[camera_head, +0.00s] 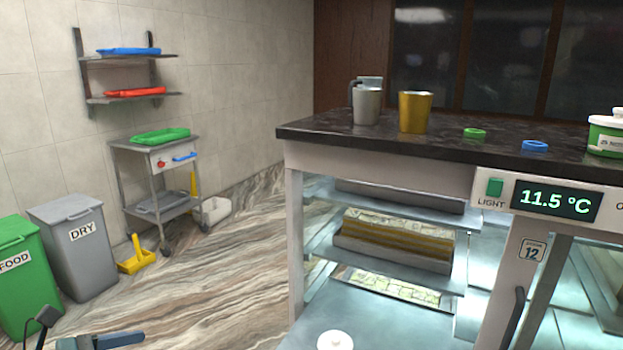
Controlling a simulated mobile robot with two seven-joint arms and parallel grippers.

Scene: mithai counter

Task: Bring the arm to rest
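Part of my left arm's end (105,341) shows at the bottom left edge of the head view, low over the floor in front of the bins. It is a blue-grey piece with a dark bracket beside it. The fingertips are cut off or too unclear to tell whether they are open or shut, and I see nothing held there. My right gripper is not in view.
The display counter (380,168) fills the right, with a steel jug (367,106), brass tumbler (415,112), green ring (474,133), blue ring (535,146) and tub (606,135) on top. A green bin (30,285), grey bin (75,255) and trolley (150,150) stand left.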

